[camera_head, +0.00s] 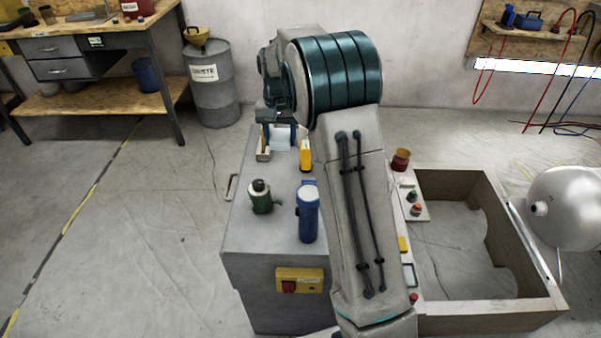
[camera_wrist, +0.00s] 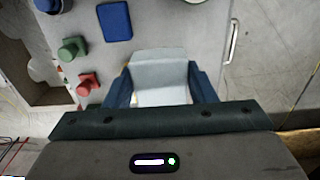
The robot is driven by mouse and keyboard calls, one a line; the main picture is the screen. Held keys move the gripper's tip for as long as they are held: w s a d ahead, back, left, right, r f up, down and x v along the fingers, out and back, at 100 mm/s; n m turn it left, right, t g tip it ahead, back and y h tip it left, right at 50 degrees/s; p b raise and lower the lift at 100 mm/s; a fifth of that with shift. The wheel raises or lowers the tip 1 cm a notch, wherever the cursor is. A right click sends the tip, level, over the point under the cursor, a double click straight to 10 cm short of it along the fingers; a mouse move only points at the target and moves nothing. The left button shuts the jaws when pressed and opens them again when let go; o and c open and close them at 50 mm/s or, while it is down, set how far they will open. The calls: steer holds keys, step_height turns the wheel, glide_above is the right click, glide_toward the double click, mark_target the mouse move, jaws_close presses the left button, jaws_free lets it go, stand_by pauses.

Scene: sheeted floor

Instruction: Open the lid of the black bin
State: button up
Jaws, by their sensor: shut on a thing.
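My gripper (camera_wrist: 158,80) shows in the wrist view with its two blue fingers on either side of a pale grey-white thing (camera_wrist: 160,62), shut on it. This thing has a flat upper face and a brighter face below. In the head view, my gripper (camera_head: 280,134) is at the far end of the grey cabinet top, and the pale thing (camera_head: 281,142) shows just below it. My arm hides part of that area. I cannot make out a black bin or its lid in either view.
An open wooden frame (camera_head: 490,312) stands to the right. A workbench (camera_head: 95,35) and waste drum (camera_head: 212,85) stand at back left. The left floor is clear.

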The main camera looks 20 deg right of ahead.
steer(key=b, duration=0.3)
glide_above(283, 186)
step_height(283, 186, down, 6)
step_height(283, 186, down, 10)
steer(key=shift+f, duration=0.2)
steer(key=shift+f, duration=0.1)
steer(key=o, duration=0.9)
steer(key=shift+o, duration=0.2)
